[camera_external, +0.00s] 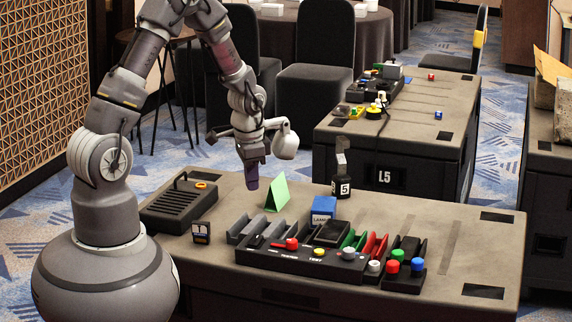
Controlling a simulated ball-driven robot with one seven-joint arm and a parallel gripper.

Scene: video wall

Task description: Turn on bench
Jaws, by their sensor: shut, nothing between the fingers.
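The near bench (455,231) has a brown-grey top. A long black control panel (300,262) lies along its front, with a red lever or knob (291,244), a yellow button (319,252) near a "TEST" label, and a grey knob (348,253). A small box at its right carries red, green and blue buttons (404,266). Lettering beside the red lever is too small to read. My gripper (252,184) points down above the back left of the bench, behind the panel and left of the green folded card (277,193). It is shut, empty and apart from the controls.
A black slatted box (180,204) lies at the bench's left end. A blue block (323,210), a "5" marker (342,187) and a "1" marker (201,232) stand nearby. A second bench marked L5 (430,110) is behind. The bench's right part is mostly clear.

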